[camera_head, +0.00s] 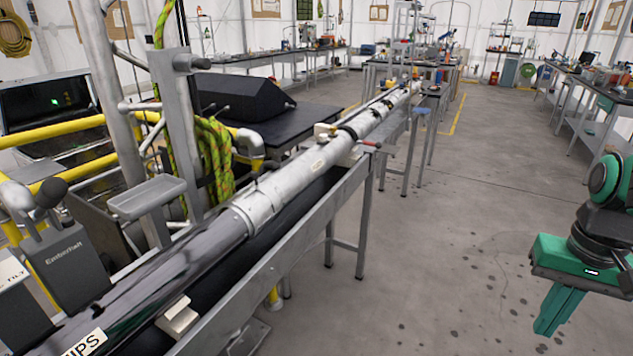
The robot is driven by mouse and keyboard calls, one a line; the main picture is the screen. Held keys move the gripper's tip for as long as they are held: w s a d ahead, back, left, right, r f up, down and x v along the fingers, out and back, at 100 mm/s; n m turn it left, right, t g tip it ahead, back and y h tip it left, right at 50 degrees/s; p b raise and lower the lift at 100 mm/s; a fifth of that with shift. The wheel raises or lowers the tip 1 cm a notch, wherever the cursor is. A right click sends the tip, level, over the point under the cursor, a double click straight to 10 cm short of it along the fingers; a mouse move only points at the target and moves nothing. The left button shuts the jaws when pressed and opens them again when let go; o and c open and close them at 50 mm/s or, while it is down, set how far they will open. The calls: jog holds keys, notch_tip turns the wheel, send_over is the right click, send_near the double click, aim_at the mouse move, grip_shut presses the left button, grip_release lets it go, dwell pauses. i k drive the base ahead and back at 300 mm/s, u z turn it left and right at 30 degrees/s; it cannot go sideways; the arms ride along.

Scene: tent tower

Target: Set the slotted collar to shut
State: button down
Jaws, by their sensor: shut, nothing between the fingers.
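A long metal tube (303,172) lies along a narrow grey bench, running from the lower left to the far middle. A pale metal sleeve (260,204) sits around it where the dark near section meets the lighter section; this may be the slotted collar. Any slot in it, and whether it is open or shut, is too small to tell. My gripper (546,331) is at the lower right over bare floor, its green fingers together and pointing down, empty. It is well apart from the tube and the sleeve.
The bench edge (290,258) runs between my gripper and the tube. A red-handled part (371,144) juts from the tube's right side. A metal post with a coiled green rope (213,160) and yellow rails (52,132) stand to the left.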

aim_at(252, 212)
jog(key=k, duration=0.3)
jog(key=z, duration=0.7)
jog(key=i, duration=0.95)
jog(key=u, duration=0.6)
jog(key=i, duration=0.45)
jog(key=u, duration=0.3)
